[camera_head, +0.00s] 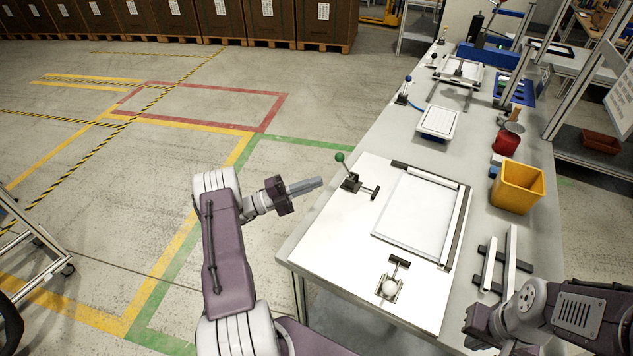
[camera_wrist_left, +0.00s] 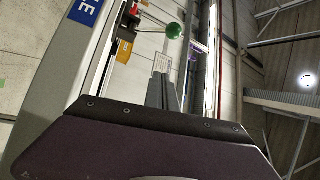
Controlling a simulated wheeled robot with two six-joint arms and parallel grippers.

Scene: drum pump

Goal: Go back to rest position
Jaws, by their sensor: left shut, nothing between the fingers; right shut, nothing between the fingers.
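My left gripper (camera_head: 305,186) is shut and empty. It is held in the air just left of the workbench's near left corner, with its fingers pointing right, toward a green-knobbed clamp (camera_head: 350,180). In the left wrist view the shut fingers (camera_wrist_left: 162,92) show at the middle, and the green knob (camera_wrist_left: 173,31) shows above them. My right arm reaches in at the lower right of the head view, over the front right of the bench. Its gripper cannot be made out there.
Left of the bench, the taped floor (camera_head: 110,190) is open. Large brown boxes (camera_head: 200,18) stand at the back.

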